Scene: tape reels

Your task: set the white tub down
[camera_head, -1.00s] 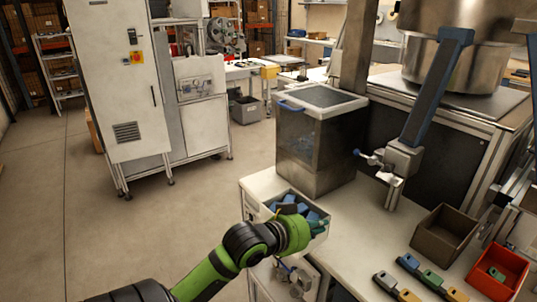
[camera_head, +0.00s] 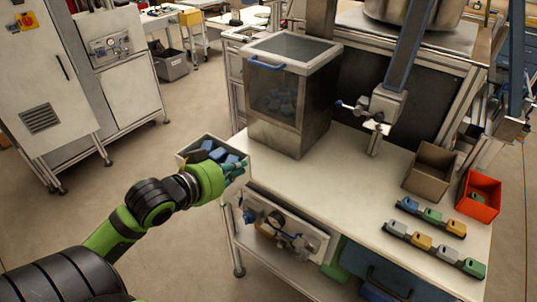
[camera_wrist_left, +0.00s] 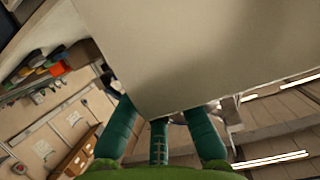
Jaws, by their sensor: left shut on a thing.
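The white tub (camera_head: 236,183) holds several blue pieces (camera_head: 217,151) and is at the left end of the white workbench (camera_head: 300,180) in the head view. My left gripper (camera_head: 238,170) is shut on the tub from its near side; the arm hides part of the tub. In the left wrist view the tub's pale wall (camera_wrist_left: 200,50) fills the upper middle, against the green fingers of my left gripper (camera_wrist_left: 160,125). I cannot tell whether the tub touches the bench. My right gripper is not in view.
A clear-fronted bin (camera_head: 285,105) with a blue handle stands behind the tub. A brown box (camera_head: 428,175), a red box (camera_head: 479,197) and two rows of coloured blocks (camera_head: 434,246) are at the right. The bench's middle is clear.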

